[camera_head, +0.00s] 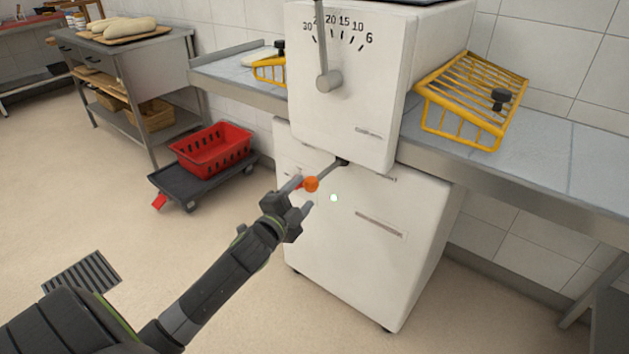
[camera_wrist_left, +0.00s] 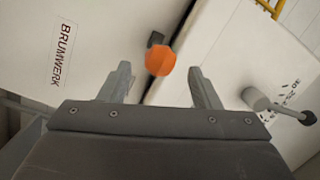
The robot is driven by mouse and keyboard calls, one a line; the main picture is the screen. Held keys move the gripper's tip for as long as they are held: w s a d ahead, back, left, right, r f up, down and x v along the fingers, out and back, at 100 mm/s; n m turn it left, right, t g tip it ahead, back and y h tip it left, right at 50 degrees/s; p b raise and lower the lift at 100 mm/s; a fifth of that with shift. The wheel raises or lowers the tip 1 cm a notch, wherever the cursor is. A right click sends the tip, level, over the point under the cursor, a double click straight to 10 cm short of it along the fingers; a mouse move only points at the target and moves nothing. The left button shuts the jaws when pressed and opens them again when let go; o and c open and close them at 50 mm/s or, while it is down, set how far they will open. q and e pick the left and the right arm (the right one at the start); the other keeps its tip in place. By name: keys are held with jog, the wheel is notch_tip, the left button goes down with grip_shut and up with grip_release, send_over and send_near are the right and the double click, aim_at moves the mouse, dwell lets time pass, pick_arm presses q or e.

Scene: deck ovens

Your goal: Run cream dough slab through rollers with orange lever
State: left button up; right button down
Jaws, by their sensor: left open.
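The orange lever knob (camera_head: 311,184) sits at the end of a short dark rod on the front of the white dough sheeter (camera_head: 350,90). My left gripper (camera_head: 298,193) is open at the knob. In the left wrist view the knob (camera_wrist_left: 160,60) shows between and beyond the two open fingertips (camera_wrist_left: 164,82), apart from both. A cream dough slab (camera_head: 262,57) seems to lie on the left table (camera_head: 225,70) behind the yellow guard, partly hidden. My right gripper is not in view.
A yellow wire guard (camera_head: 480,88) stands over the right table (camera_head: 560,160). A grey dial lever (camera_head: 326,79) is on the sheeter front. A red crate (camera_head: 212,149) on a dark dolly (camera_head: 165,183) stands left. The floor in front is mostly clear.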

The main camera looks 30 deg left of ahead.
aim_at(315, 180)
pick_arm(q)
jog(key=w, duration=0.5)
jog(key=shift+w+a, duration=0.2)
jog(key=shift+w, duration=0.8)
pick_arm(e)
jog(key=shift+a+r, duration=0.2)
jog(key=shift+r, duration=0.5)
pick_arm(q)
grip_shut()
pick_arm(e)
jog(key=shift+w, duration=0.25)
